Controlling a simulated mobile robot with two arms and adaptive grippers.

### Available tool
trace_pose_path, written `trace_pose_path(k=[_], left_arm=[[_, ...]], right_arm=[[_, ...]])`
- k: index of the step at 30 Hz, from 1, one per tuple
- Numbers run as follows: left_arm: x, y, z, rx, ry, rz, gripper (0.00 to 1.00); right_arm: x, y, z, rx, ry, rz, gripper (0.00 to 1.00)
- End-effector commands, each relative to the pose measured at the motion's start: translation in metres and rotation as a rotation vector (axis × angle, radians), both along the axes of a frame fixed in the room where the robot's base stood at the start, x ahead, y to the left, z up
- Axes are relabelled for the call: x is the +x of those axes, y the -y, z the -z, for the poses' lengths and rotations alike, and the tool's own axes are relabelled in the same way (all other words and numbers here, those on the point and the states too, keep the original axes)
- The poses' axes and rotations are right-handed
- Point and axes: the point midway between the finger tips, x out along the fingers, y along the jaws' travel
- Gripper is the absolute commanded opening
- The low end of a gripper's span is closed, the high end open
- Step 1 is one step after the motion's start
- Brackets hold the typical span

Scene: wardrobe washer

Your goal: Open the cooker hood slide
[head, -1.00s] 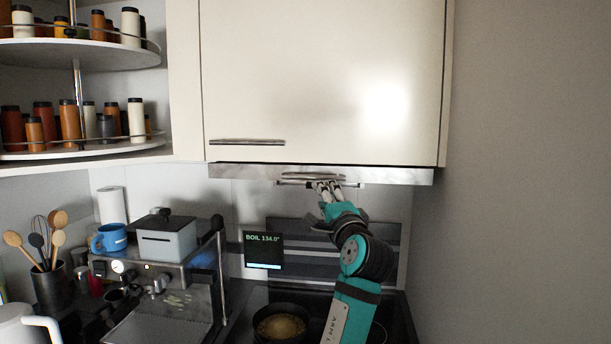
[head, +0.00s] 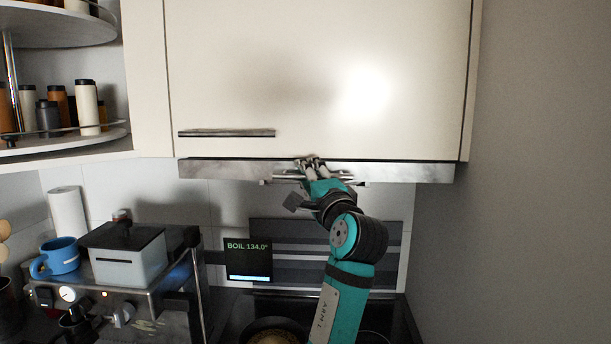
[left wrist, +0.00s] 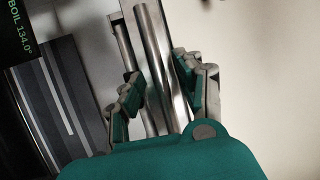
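The cooker hood slide (head: 225,170) is a thin metal strip under the white cabinet in the head view. A metal bar handle (head: 285,179) runs along its front. My left gripper (head: 311,162) has come up from below to the middle of the slide, its fingers at the handle. In the left wrist view, my left gripper (left wrist: 158,72) is open, with one finger on each side of a shiny metal bar (left wrist: 154,50). Narrow gaps seem to show beside the bar; firm contact is not visible. My right gripper is not in view.
The cabinet door (head: 300,70) with its own handle (head: 226,133) is directly above. Below are a pan (head: 272,335) on the hob and a display (head: 249,260). A coffee machine (head: 125,290) stands left, a grey wall (head: 540,180) right.

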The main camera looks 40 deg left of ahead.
Motion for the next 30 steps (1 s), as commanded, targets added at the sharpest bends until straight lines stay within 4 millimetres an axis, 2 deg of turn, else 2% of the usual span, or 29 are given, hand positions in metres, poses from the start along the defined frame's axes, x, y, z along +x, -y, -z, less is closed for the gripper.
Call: trace_pose_path(k=[5, 14, 30], left_arm=[[-0.0001, 0.0, -0.0002, 0.0, 0.0, 0.0, 0.36], [0.0, -0.0004, 0.0, 0.0, 0.0, 0.0, 0.0], [0.0003, -0.0005, 0.0014, -0.003, -0.002, -0.001, 0.0]], right_arm=[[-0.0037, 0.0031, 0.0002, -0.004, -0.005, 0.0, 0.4], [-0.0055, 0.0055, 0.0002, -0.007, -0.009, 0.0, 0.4], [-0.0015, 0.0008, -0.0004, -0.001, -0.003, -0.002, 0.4]])
